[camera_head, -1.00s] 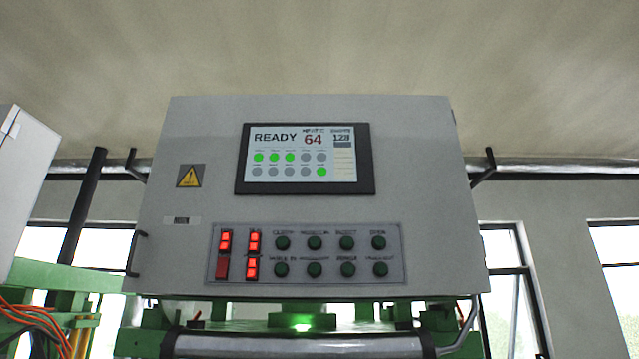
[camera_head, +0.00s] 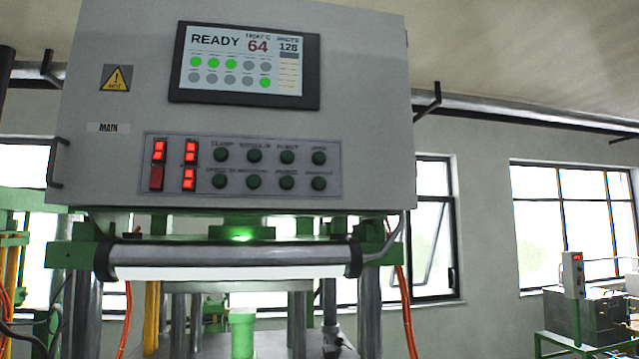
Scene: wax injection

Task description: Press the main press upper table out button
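The main press control box (camera_head: 380,60) is a grey cabinet marked MAIN, in the upper left and middle of the head view. Its button panel (camera_head: 240,193) has two rows of round dark green buttons, with small labels above them that are mostly too blurred to read. I cannot tell which button is the upper table out one. Red lit displays or switches (camera_head: 190,165) sit at the panel's left. Neither of my grippers is in view.
A screen (camera_head: 245,65) above the buttons reads READY, 64 and 128. A horizontal bar (camera_head: 230,253) runs below the box, in front of the green press frame. Orange hoses (camera_head: 408,310) hang at its right. A small control box (camera_head: 573,275) stands at far right.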

